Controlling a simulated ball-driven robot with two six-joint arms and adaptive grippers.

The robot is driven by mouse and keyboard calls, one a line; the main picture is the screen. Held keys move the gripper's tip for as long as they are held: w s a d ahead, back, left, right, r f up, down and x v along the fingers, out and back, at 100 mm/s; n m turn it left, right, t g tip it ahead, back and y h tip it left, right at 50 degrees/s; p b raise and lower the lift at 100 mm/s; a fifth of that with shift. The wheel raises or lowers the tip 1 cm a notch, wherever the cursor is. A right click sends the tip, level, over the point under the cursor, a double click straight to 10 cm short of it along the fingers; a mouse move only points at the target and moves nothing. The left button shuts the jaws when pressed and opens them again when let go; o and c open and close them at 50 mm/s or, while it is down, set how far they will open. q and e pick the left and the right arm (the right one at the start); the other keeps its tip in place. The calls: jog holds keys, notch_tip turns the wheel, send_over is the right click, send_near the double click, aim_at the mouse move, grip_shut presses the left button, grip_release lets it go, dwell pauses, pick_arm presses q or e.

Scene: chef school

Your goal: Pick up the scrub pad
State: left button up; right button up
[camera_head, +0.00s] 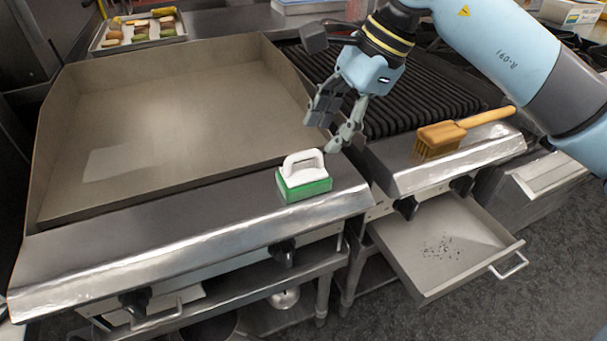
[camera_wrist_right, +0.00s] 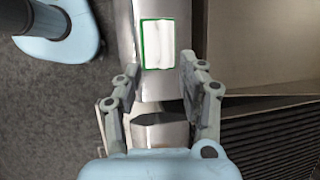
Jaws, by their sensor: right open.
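The scrub pad (camera_head: 303,178) has a white handle on a green base. It sits on the steel front ledge of the flat griddle, near the ledge's right end. In the right wrist view the pad (camera_wrist_right: 157,45) shows from above, ahead of the fingertips. My right gripper (camera_head: 327,128) is above and behind the pad, to its right in the head view, and is not touching it. Its fingers are apart in the wrist view (camera_wrist_right: 147,85), with nothing between them. My left gripper is not in view.
A wooden-handled brush (camera_head: 450,135) lies on the ledge of the ribbed grill (camera_head: 420,95). An open drawer (camera_head: 440,245) sticks out below. The griddle plate (camera_head: 170,120) is empty. A tray of food (camera_head: 140,30) stands at the back left.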

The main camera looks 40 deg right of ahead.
aim_at(308, 151)
jog(key=x, duration=0.4)
jog(key=p+x, duration=0.1)
jog(key=x, duration=0.2)
jog(key=shift+w+a+r, duration=0.1)
jog(key=shift+w+r, duration=0.1)
jog(key=shift+w, duration=0.15)
grip_shut()
